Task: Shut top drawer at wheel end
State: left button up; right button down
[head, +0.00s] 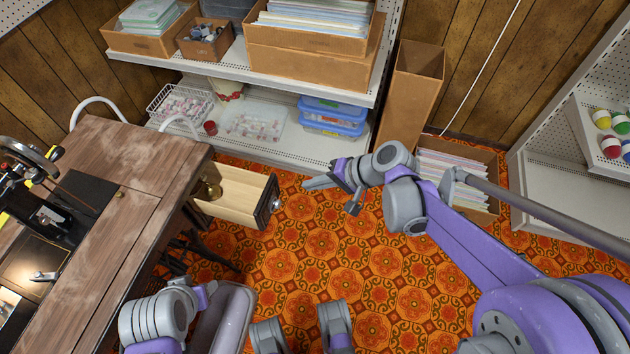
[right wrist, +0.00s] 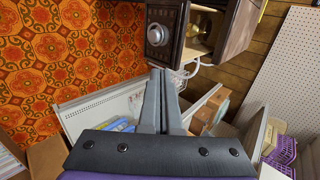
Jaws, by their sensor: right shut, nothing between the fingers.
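The wooden sewing table (head: 150,180) stands at the left in the head view, with the black sewing machine and its handwheel (head: 32,155) on top. A drawer (head: 232,193) sticks out well open from the table's right side, its pale inside showing. A small brass-coloured thing (head: 211,190) shows in it. The drawer's dark front (head: 265,200) carries a round knob, also in the right wrist view (right wrist: 157,34). My right gripper (head: 306,184) is shut and empty, just right of the drawer front, its fingertips (right wrist: 161,72) pointing towards it and apparently apart from it.
A white shelf unit (head: 225,75) with boxes and baskets stands behind the drawer. Tall cardboard (head: 410,90) and a box of papers (head: 458,170) stand behind my right arm. The patterned floor (head: 340,260) is clear right of the drawer.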

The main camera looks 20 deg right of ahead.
aim_at(272, 187)
jog(key=x, duration=0.3)
jog(key=r+b+x, duration=0.1)
jog(key=x, duration=0.1)
jog(key=a+x, duration=0.1)
jog(key=x, duration=0.2)
jog(key=shift+w+a+b, duration=0.25)
jog(key=shift+w+b, duration=0.15)
jog(key=shift+w, duration=0.1)
jog(key=shift+w+a+r, duration=0.1)
jog(key=shift+w+a, duration=0.15)
jog(key=shift+a, duration=0.05)
jog(key=shift+a, duration=0.1)
jog(key=w+a, duration=0.9)
jog(key=a, duration=0.6)
jog(key=shift+w, duration=0.25)
